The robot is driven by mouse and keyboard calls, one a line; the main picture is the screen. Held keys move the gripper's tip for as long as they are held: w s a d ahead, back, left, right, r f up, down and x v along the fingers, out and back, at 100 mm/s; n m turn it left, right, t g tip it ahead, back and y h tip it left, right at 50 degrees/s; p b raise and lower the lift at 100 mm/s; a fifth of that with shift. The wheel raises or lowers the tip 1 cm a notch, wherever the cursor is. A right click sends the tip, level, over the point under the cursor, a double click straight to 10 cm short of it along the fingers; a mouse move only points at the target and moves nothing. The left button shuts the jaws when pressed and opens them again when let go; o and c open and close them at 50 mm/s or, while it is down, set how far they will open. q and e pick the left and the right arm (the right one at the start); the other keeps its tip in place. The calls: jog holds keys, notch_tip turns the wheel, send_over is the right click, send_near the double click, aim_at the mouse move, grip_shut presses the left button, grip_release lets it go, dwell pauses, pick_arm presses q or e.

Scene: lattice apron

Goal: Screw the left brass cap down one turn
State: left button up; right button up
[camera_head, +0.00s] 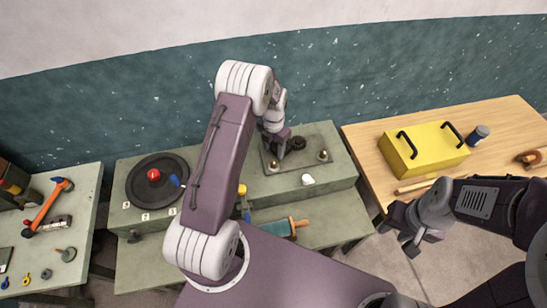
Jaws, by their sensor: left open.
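A grey plate (291,168) lies on the green bench and carries two small brass caps. The left brass cap (273,164) is at the plate's left side; the right brass cap (323,155) is at its right side. My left gripper (277,150) points down over the plate, just behind the left cap in the picture. It is open; whether its fingers touch or straddle the cap I cannot tell. My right gripper (400,238) hangs open and empty in front of the wooden table, far from the caps.
A black knob (298,143) stands between the caps and a white piece (308,179) lies before the plate. A black turntable with a red knob (153,174) is left. A yellow box (424,147) stands on the wooden table. My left arm hides the bench's middle.

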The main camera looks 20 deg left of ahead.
aim_at(274, 161)
pick_arm(q)
jog(key=f+p, duration=0.1)
jog(key=f, duration=0.2)
jog(key=f+p, duration=0.1)
jog(key=f, duration=0.2)
jog(key=shift+s+d+f, duration=0.1)
jog(key=shift+d+f, duration=0.1)
jog(key=shift+f, duration=0.15)
jog(key=shift+a+f, duration=0.15)
jog(key=shift+f, duration=0.1)
grip_shut()
